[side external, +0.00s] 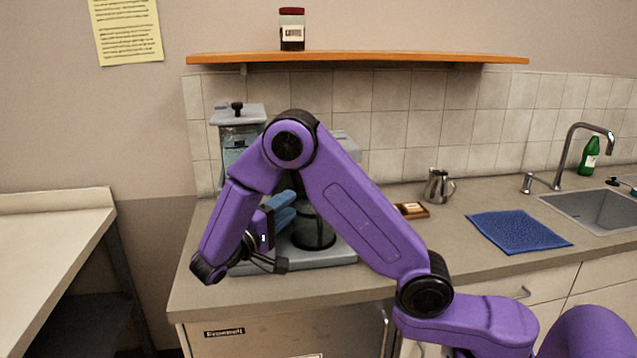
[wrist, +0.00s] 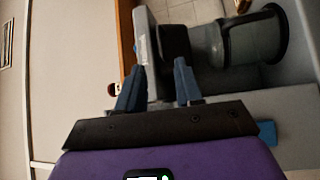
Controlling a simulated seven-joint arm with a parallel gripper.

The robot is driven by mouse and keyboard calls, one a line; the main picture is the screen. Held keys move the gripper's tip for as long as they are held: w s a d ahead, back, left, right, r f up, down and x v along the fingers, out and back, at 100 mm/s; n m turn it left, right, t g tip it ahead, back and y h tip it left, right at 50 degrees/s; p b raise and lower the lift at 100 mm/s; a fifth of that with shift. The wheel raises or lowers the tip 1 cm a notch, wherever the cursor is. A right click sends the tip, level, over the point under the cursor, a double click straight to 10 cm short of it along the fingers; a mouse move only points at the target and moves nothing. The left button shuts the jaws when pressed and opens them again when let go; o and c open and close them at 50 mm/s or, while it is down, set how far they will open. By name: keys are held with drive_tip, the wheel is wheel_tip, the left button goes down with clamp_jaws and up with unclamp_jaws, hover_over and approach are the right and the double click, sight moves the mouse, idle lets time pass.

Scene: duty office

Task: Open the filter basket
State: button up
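The grey coffee machine stands on the counter in the side external view, partly hidden by my arm; its base (side external: 335,252) and glass carafe (side external: 312,232) show. In the wrist view, turned sideways, the carafe (wrist: 255,42) is at the right. A dark block (wrist: 174,43) beside it, under the pale grey machine top (wrist: 145,40), looks like the filter basket; I cannot tell how far it is open. My gripper (wrist: 158,66) is open and empty, its blue fingers apart in front of the machine. In the side external view, my gripper (side external: 284,208) is beside the carafe.
A lidded clear tank (side external: 239,130) rises at the machine's left. An orange shelf (side external: 360,58) with a jar (side external: 292,30) hangs above. A metal jug (side external: 437,186), a small tray (side external: 412,211), a blue cloth (side external: 518,231) and a sink (side external: 600,208) are to the right.

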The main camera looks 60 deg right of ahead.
drive_tip(key=d+r, duration=0.1)
drive_tip(key=d, duration=1.1)
drive_tip(key=shift+r, duration=0.25)
drive_tip(key=shift+d, duration=0.1)
clamp_jaws()
